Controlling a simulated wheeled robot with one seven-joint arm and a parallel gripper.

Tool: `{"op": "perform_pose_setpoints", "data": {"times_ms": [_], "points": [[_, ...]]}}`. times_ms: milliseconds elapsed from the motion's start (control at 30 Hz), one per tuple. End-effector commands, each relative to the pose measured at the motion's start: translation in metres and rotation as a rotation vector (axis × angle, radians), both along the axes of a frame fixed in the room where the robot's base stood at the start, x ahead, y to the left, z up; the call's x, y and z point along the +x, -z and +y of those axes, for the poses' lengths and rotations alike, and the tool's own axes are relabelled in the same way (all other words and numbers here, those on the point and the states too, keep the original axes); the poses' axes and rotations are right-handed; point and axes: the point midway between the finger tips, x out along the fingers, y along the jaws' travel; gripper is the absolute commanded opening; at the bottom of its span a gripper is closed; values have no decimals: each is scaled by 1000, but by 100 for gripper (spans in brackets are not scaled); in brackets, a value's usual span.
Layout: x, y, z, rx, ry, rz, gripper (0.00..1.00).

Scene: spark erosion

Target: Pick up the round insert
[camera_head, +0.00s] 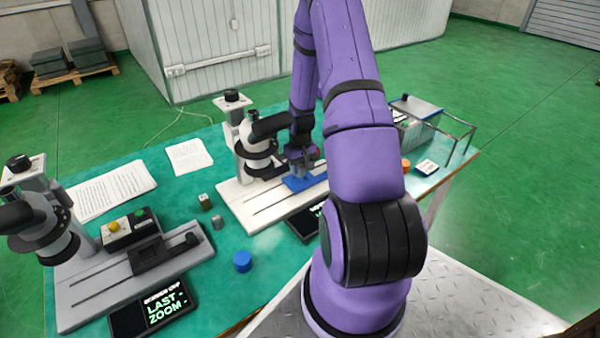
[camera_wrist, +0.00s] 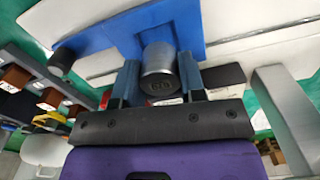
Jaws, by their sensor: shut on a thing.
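The round insert (camera_wrist: 158,68) is a grey metal cylinder with a dark marked end face, seen in the wrist view. My gripper (camera_wrist: 158,80) is shut on it, one finger on each side. A blue plate (camera_wrist: 105,37) lies behind the insert; I cannot tell whether the two touch. In the head view my gripper (camera_head: 299,168) is over the blue plate (camera_head: 296,184) on the white microscope base. The insert is hidden there by the gripper and arm.
A second microscope with a grey base (camera_head: 85,290) stands at left. A blue cylinder (camera_head: 242,262) and two small blocks (camera_head: 205,202) (camera_head: 218,222) stand on the green table between the bases. An orange cylinder (camera_head: 405,163) and a wire-framed box (camera_head: 412,108) are at right.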

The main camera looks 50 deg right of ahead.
Motion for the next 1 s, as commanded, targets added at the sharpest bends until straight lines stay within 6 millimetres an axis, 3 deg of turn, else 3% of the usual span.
{"op": "perform_pose_setpoints", "data": {"times_ms": [67,600,800,1000], "points": [[-3,-10,2,0,1,-1,4],[-115,-20,59,0,0,1,4],[-136,-22,70,0,0,0,4],[-142,-22,73,0,0,-1,4]]}}
